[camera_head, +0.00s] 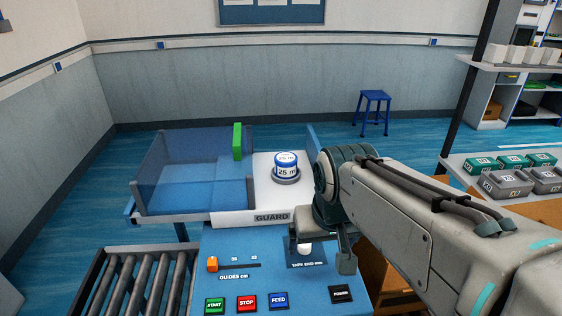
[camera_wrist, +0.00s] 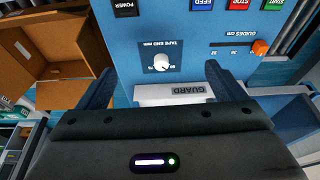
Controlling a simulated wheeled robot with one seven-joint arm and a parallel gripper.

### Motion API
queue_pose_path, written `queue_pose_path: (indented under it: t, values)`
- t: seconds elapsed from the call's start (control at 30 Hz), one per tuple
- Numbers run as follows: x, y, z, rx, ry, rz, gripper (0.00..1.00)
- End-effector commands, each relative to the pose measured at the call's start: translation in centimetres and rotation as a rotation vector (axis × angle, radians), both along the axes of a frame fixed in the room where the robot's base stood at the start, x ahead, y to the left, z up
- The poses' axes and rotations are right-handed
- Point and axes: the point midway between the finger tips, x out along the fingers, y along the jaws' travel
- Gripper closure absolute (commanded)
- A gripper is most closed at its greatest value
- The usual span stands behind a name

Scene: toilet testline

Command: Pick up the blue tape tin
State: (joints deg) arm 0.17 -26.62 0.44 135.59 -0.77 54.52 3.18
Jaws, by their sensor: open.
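The blue tape tin (camera_head: 286,162) is a short upright cylinder with blue and white bands, marked "25 m". It stands on a round grey holder (camera_head: 286,178) on the white top of the machine. My gripper (camera_head: 325,245) is nearer the camera, over the blue control panel, in front and to the right of the tin. In the wrist view my gripper (camera_wrist: 158,85) has its two dark fingers wide apart with nothing between them. The tin is not visible in the wrist view.
A clear blue guard box (camera_head: 180,180) with a green block (camera_head: 238,141) stands left of the tin. The control panel (camera_head: 240,272) has buttons and a knob (camera_wrist: 161,63). A roller conveyor (camera_head: 140,285) lies front left. An open cardboard box (camera_wrist: 60,60) and shelves with bins (camera_head: 505,182) are nearby.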

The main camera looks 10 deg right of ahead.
Motion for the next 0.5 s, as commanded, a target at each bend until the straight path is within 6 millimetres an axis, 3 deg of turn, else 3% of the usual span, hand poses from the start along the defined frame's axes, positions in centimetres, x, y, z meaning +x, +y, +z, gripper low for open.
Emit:
queue_pose_path:
  t: [0.2, 0.5]
  values:
    - [6.7, 0.1, 4.1, 0.003, 0.032, -0.087, 0.10]
    - [15.7, 0.3, 7.5, 0.013, 0.069, -0.215, 0.10]
